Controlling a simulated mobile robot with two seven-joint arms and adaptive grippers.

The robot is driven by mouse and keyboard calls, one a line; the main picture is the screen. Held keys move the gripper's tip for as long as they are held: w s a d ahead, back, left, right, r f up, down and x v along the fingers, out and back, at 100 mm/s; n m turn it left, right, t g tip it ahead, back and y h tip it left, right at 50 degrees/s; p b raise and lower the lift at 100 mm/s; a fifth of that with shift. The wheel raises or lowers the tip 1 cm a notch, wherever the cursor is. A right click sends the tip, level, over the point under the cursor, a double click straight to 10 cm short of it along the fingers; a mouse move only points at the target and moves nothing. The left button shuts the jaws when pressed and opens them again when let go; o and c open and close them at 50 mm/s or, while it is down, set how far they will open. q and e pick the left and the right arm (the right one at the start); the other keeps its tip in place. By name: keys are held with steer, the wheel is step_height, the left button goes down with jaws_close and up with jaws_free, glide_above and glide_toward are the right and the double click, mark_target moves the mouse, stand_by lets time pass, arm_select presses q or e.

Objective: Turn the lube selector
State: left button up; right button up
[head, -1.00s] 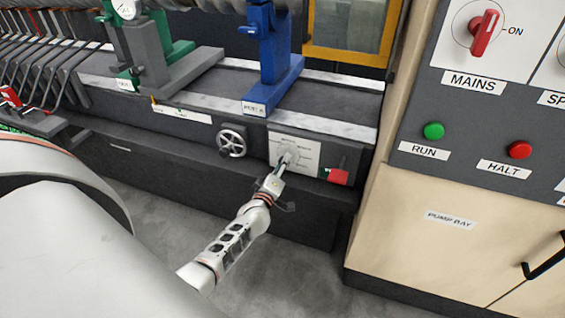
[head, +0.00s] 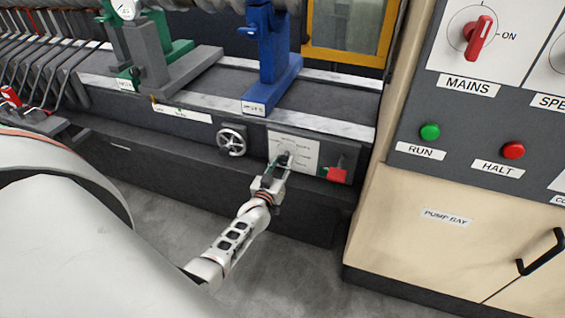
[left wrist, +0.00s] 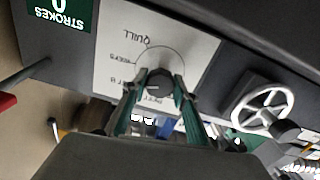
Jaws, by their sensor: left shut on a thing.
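The lube selector is a small dark round knob (left wrist: 160,79) at the centre of a white plate (head: 302,147) on the front of the machine bed. In the left wrist view the plate (left wrist: 120,40) shows an arc and several labels, one reading QUILL. My left gripper (head: 280,163) is at the knob, with its teal fingers (left wrist: 157,90) shut on it from both sides. The fingers hide part of the knob and the lower labels. The knob's exact pointing direction is hard to tell. My right gripper is not in view.
A spoked handwheel (head: 232,141) sits left of the plate. A red part (head: 337,174) sits close on its right. A cream and grey cabinet (head: 440,240) with MAINS switch (head: 478,37), green RUN and red HALT buttons stands to the right. Open floor lies below.

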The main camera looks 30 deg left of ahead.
arm_select(q)
steer(key=m, duration=0.5)
steer(key=shift+f+m+b, duration=0.1)
steer(key=shift+m+b, duration=0.2)
steer(key=m+b, duration=0.1)
steer(key=m, duration=0.3)
steer(key=shift+m+b, duration=0.3)
steer(key=shift+m, duration=1.2)
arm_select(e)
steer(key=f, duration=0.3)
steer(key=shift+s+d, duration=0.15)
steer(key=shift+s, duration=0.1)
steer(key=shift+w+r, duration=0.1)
arm_select(q)
steer(key=o, duration=1.1)
steer(key=shift+s, duration=0.15)
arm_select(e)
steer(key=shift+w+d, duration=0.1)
